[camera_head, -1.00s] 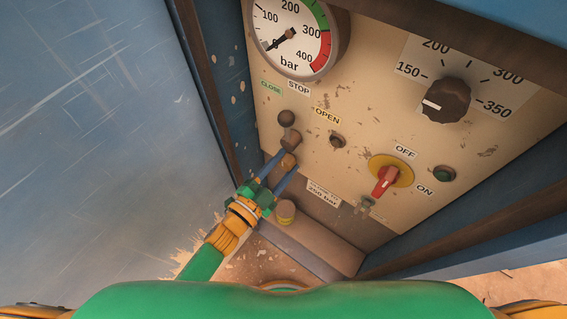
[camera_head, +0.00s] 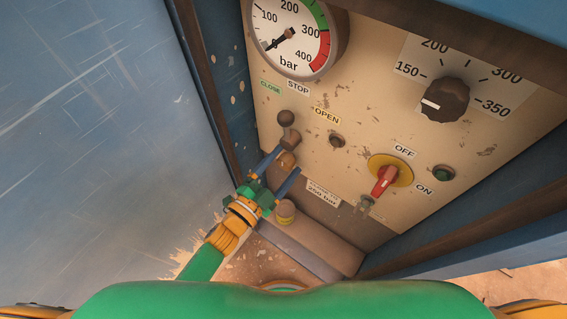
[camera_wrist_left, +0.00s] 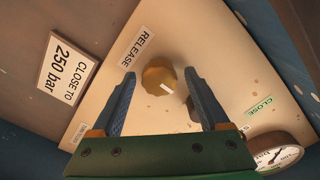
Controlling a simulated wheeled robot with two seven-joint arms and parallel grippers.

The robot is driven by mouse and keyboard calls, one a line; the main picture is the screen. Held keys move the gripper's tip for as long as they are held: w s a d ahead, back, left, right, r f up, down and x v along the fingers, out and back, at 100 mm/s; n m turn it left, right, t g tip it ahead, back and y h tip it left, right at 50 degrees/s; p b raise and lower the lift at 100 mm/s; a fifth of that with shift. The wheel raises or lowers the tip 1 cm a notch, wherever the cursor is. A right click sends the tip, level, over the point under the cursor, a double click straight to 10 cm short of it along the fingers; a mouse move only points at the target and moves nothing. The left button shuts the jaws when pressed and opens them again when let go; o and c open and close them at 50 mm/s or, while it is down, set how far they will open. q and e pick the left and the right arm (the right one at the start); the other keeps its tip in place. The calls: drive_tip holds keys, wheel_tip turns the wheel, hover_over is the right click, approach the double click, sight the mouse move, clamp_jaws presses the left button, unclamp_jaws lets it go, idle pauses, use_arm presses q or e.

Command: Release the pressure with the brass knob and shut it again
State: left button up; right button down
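The brass knob (camera_head: 287,160) sits low on the left of the beige panel, below a dark lever. The wrist view shows it as a round, ridged knob (camera_wrist_left: 158,78) with a white mark on its face, beside the RELEASE label (camera_wrist_left: 137,47). My left gripper (camera_head: 290,159) points at the knob with its two blue fingers spread, one on each side. In the wrist view the fingers (camera_wrist_left: 159,74) stand apart with visible gaps to the knob. The pressure gauge (camera_head: 290,36) has its needle near 0 bar. My right gripper is not in view.
A ball-topped lever (camera_head: 286,118) stands just above the knob, close to my fingers. A red rotary switch (camera_head: 385,180), a black dial (camera_head: 446,100) and a green button (camera_head: 444,174) are farther right. A blue side wall (camera_head: 90,130) bounds the left.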

use_arm(q)
drive_tip(key=v, duration=0.7)
drive_tip(key=s+a+f+n+g+y, duration=0.3)
drive_tip(key=a+f+n+y, duration=0.15)
drive_tip(key=f, duration=0.65)
drive_tip(key=s+a+f+n+g+y, duration=0.2)
drive_tip(key=s+a+f+n+y, duration=0.3)
drive_tip(key=f, duration=0.6)
drive_tip(key=s+a+f+n+g, duration=0.2)
drive_tip(key=s+a+f+g, duration=0.2)
drive_tip(key=s+f, duration=0.35)
drive_tip(key=s+a+f+n+g, duration=0.1)
drive_tip(key=s+f+n+g, duration=0.2)
drive_tip(key=s, duration=0.6)
wheel_tip(320, 180, up, 15)
drive_tip(key=s+g+y+p, duration=0.1)
drive_tip(key=p, duration=1.5)
drive_tip(key=shift+s+a+g, duration=0.25)
drive_tip(key=shift+g, duration=0.05)
